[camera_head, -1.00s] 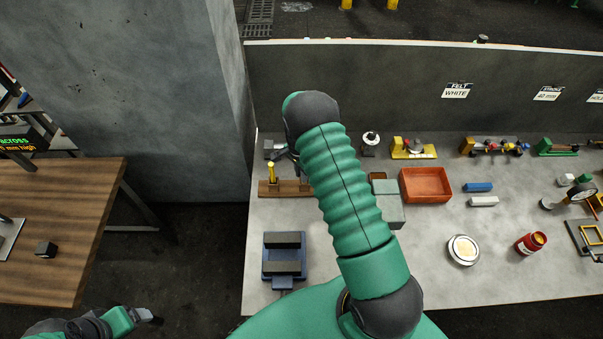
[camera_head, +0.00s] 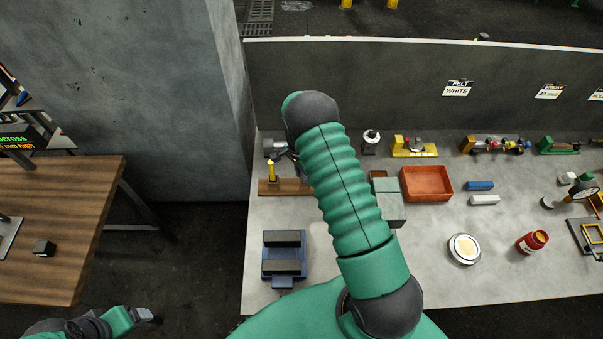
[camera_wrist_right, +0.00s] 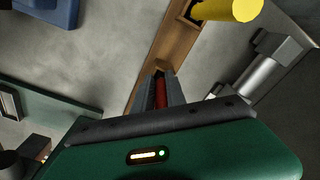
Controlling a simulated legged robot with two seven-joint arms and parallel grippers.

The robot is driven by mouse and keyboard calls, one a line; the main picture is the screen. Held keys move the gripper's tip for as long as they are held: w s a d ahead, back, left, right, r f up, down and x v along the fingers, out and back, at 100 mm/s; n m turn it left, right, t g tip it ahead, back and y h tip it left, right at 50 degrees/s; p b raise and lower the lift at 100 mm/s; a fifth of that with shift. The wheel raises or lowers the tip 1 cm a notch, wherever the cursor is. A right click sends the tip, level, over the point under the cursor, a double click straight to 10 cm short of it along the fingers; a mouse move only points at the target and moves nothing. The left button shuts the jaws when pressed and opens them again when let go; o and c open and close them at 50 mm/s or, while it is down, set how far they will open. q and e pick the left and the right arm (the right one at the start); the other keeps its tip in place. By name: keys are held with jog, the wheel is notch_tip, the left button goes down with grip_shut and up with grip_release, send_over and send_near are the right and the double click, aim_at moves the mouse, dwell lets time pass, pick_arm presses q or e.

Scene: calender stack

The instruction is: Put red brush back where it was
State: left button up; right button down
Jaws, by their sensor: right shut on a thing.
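The red brush (camera_wrist_right: 161,94) shows in the right wrist view as a narrow red strip between the fingers of my right gripper (camera_wrist_right: 160,92), which is shut on it. The fingertips are over a slot in a wooden rack (camera_wrist_right: 160,48); how deep the brush sits there is hidden. In the head view the rack (camera_head: 265,188) lies at the table's left end, and my right arm covers part of it and the brush. My left gripper (camera_head: 145,315) is at the bottom left, away from the table; its jaws are too unclear to judge.
A yellow-handled tool (camera_head: 271,171) stands in the rack beside the brush. A grey metal device (camera_wrist_right: 265,70) is close to the right gripper. A blue block fixture (camera_head: 284,258) is nearer the front edge. A red tray (camera_head: 427,184) stands right of my arm.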

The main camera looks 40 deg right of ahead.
jog(key=shift+f+b, duration=0.3)
jog(key=shift+f, duration=0.05)
jog(key=c, duration=1.3)
grip_release()
jog(key=shift+r, duration=0.1)
jog(key=shift+r, duration=0.35)
jog(key=r+b, duration=0.1)
jog(key=r, duration=0.4)
jog(key=r+b, duration=0.1)
jog(key=r, duration=0.4)
jog(key=a+r+b, duration=0.1)
jog(key=r, duration=0.4)
jog(key=shift+w+r+b, duration=0.1)
jog(key=shift+r+b, duration=0.2)
jog(key=shift+r, duration=0.1)
